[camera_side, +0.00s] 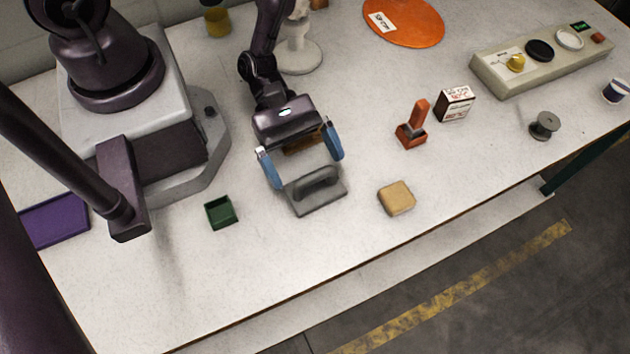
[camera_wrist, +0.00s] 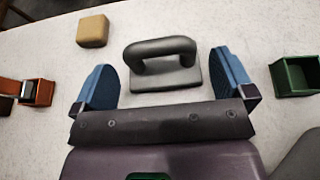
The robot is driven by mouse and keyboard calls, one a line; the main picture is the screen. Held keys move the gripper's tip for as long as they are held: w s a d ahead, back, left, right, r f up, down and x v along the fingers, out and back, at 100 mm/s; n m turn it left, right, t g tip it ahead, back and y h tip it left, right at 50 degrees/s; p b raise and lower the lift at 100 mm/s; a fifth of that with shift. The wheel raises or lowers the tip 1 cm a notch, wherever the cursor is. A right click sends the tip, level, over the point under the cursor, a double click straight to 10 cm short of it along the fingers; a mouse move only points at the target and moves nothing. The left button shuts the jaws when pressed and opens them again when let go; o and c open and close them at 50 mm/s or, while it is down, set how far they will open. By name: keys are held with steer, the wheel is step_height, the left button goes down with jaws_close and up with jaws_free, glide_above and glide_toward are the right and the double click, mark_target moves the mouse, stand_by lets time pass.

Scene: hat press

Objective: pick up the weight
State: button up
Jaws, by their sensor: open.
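The weight (camera_side: 317,196) is a dark grey flat block with a looped handle on top, standing on the white table. It also shows in the wrist view (camera_wrist: 165,79), between and beyond the two blue fingers. My gripper (camera_side: 301,161) is open and empty, with one blue finger on each side. In the side view it is just behind the weight, its fingers spread about as wide as the block. In the wrist view my gripper (camera_wrist: 168,88) has clear space between each finger and the handle. I cannot tell its exact height above the table.
A tan block (camera_side: 396,198) lies right of the weight, and a small green box (camera_side: 220,211) stands left. An orange-red stamp-like object (camera_side: 412,124) and a small printed box (camera_side: 455,104) stand farther right. The table's front edge (camera_side: 300,285) is near; bare table surrounds the weight.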

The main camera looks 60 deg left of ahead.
steer(key=shift+x, duration=1.35)
steer(key=c, duration=0.9)
steer(key=shift+c, duration=0.2)
